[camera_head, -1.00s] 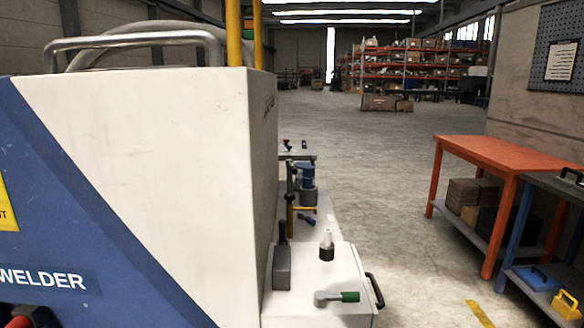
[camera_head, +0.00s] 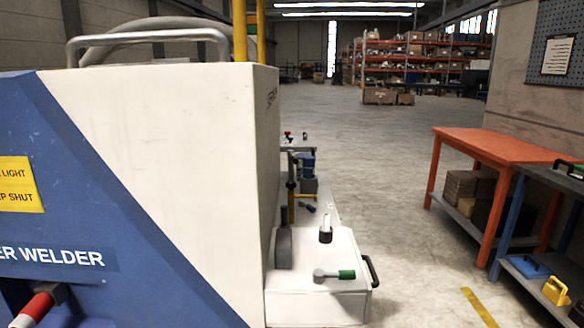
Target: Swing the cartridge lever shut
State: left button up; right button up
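No part is labelled as the cartridge lever, so I cannot tell for certain which one it is. A short metal lever with a green grip (camera_head: 345,274) lies flat on top of the white box (camera_head: 318,298) beside the welder, its grip pointing right. A dark upright handle (camera_head: 284,243) and a black knob with a pale top (camera_head: 325,232) stand behind it on the same box. A red and white handle (camera_head: 36,309) shows low on the welder's blue front, partly cut off by the frame. Neither of my grippers is in view.
The large white and blue welder (camera_head: 170,150) fills the left side. An orange table (camera_head: 500,148) and a grey-topped bench (camera_head: 545,183) stand at the right. Between them the concrete floor (camera_head: 400,210) is open, with shelving (camera_head: 425,60) far back.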

aim_at(290, 152)
jog(key=k, duration=1.45)
jog(key=z, duration=1.05)
jog(key=i, duration=5.85)
jog(key=u, duration=3.7)
jog(key=i, duration=1.05)
